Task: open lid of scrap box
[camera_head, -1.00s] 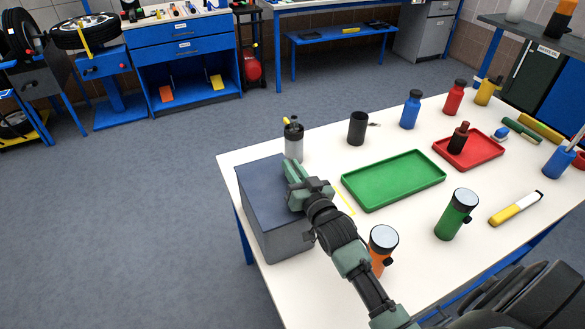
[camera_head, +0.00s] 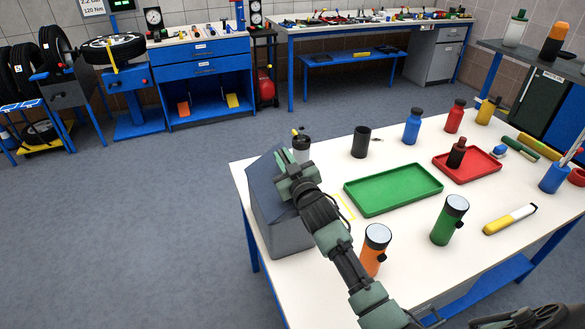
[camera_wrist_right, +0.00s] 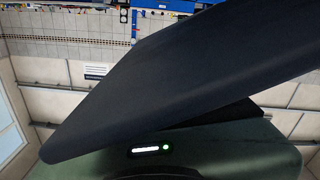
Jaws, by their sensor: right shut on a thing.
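The grey scrap box (camera_head: 284,232) stands at the left end of the white table. Its dark blue-grey lid (camera_head: 264,176) is tilted up, with its right side raised and its left side low. My right gripper (camera_head: 289,172) is shut on the raised right edge of the lid. The gripper hides part of that edge, and the box's inside cannot be seen. In the right wrist view the lid (camera_wrist_right: 190,80) is a large dark slanted panel close to the camera. My left gripper is not in view.
A dark grey bottle (camera_head: 301,147) stands right behind the gripper. A green tray (camera_head: 393,189), an orange flashlight (camera_head: 374,250) and a green flashlight (camera_head: 449,221) are to the right of the arm. The floor left of the table is clear.

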